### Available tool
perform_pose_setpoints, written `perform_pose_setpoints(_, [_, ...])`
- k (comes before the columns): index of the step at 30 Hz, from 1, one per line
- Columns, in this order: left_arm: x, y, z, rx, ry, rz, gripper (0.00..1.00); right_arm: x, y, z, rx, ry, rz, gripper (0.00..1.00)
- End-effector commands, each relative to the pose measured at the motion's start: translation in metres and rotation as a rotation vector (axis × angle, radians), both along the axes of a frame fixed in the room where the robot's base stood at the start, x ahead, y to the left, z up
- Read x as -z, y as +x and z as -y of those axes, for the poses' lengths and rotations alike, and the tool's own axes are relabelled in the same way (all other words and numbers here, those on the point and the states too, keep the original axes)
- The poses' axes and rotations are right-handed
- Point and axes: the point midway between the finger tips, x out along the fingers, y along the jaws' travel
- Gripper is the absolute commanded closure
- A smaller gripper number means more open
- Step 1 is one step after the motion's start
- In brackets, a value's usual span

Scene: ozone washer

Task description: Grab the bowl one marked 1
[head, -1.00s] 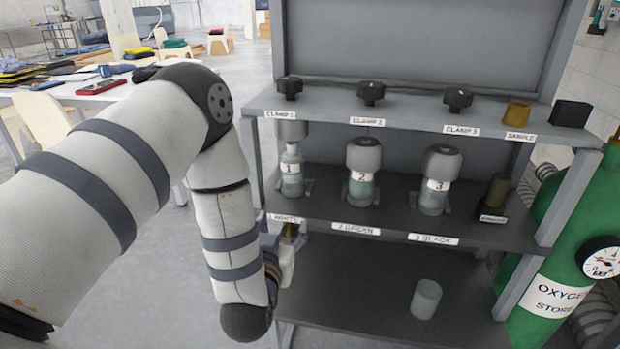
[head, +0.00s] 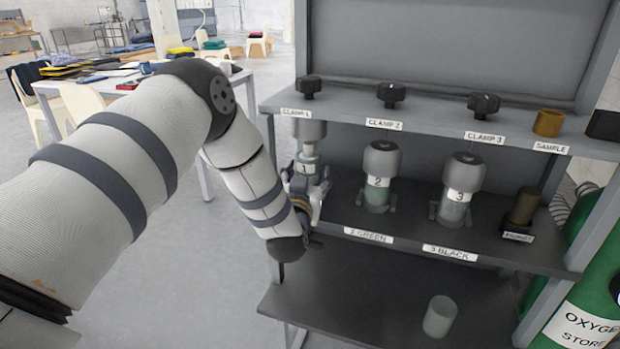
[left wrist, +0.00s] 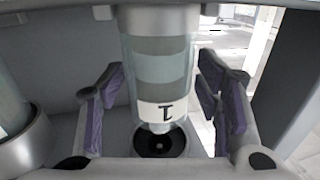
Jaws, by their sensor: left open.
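Bowl one is a clear cylinder with a white label marked 1 (head: 308,168), on the middle shelf under CLAMP 1 in the head view. In the left wrist view the bowl (left wrist: 158,75) shows large, with its label upside down. My left gripper (head: 308,190) is at the bowl, partly hidden by its wrist in the head view. In the left wrist view the open gripper (left wrist: 160,105) has its purple-padded fingers on both sides of the bowl, with a gap on each side. My right gripper is in no view.
Bowl 2 (head: 378,180) and bowl 3 (head: 459,192) stand to the right on the same shelf (head: 412,215). The upper shelf (head: 430,117) with clamp knobs is above. A clear cup (head: 439,316) stands on the lower shelf. A green oxygen tank (head: 590,290) is at right.

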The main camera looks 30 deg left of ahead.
Motion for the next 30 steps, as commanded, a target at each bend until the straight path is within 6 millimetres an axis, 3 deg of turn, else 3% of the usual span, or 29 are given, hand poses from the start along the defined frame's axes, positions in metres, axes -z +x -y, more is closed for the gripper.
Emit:
perform_pose_setpoints(6, [-0.001, 0.001, -0.001, 0.000, 0.000, 0.002, 0.44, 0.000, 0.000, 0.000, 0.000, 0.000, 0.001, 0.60])
perform_pose_setpoints(12, [-0.001, 0.001, 0.000, 0.000, 0.000, 0.001, 0.87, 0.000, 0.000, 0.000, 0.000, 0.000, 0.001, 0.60])
perform_pose_setpoints(21, [-0.003, 0.001, 0.000, 0.000, 0.000, 0.003, 0.87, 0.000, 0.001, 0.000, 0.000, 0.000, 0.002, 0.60])
perform_pose_setpoints(30, [-0.018, -0.006, 0.004, 0.001, -0.001, 0.003, 0.87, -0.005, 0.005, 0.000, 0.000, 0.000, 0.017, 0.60])
